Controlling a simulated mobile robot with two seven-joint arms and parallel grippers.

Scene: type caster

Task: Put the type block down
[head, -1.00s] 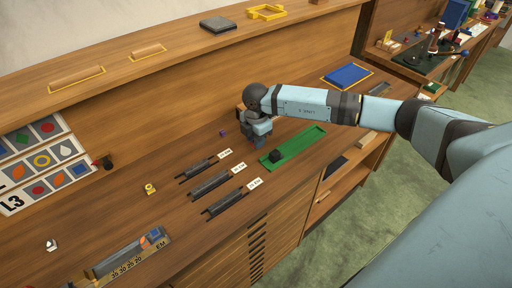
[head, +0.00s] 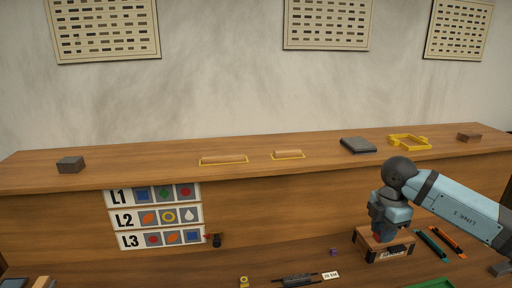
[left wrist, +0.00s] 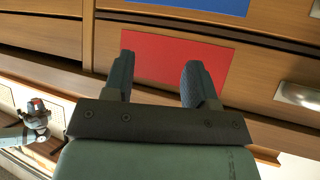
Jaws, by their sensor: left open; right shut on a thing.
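My right gripper (head: 380,234) is at the right in the head view, pointing down over a small wooden box (head: 366,247) with a dark front on the bench. It is shut on the type block, which is mostly hidden by the fingers; a small bit of red shows at the tips. I cannot tell whether the block touches the box. My left gripper (left wrist: 158,80) shows only in the left wrist view. It is open and empty, in front of a red panel (left wrist: 160,60) on a wooden front.
A small purple block (head: 334,252) and a yellow piece (head: 244,282) lie on the bench left of the box. A dark rail (head: 295,280) is near the bottom edge. Green and orange strips (head: 432,245) lie to the right. A raised shelf (head: 300,155) runs behind.

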